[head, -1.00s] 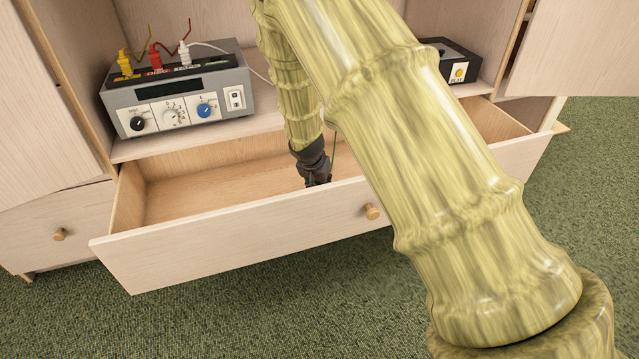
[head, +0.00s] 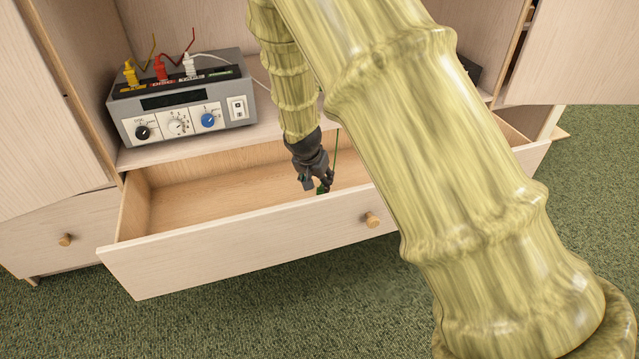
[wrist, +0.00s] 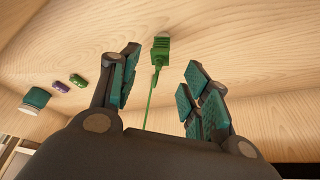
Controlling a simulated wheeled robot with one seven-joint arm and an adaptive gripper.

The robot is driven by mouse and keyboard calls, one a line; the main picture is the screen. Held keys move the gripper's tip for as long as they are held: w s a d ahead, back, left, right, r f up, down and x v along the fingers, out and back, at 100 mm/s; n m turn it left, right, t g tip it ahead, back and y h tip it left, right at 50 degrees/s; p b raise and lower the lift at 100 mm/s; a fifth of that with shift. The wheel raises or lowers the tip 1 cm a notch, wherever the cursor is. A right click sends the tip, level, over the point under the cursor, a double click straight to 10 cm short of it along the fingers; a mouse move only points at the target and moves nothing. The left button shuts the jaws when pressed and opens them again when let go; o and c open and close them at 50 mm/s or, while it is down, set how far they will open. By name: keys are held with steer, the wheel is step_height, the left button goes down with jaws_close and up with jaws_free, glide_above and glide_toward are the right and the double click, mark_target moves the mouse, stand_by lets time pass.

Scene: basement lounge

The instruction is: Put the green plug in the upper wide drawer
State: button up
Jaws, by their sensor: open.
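The green plug (wrist: 160,49) shows in the wrist view against pale wood, just past my fingertips and between their lines. Its thin green cord runs back from it toward my palm. In the head view only a bit of green (head: 321,189) shows by the fingertips. My gripper (head: 325,184) is inside the opened wide drawer (head: 200,245), behind its front panel. In the wrist view my gripper (wrist: 161,70) is open, its fingers apart on either side of the cord. Whether the plug touches the wood is unclear.
A grey device (head: 180,100) with yellow, red and white plugs stands on the shelf above the drawer. A teal jar (wrist: 36,97), a purple capsule (wrist: 60,87) and a green capsule (wrist: 77,80) lie left in the wrist view. The drawer's left part is clear.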

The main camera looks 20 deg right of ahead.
steer(key=shift+p+v, duration=0.55)
steer(key=shift+v, duration=1.8)
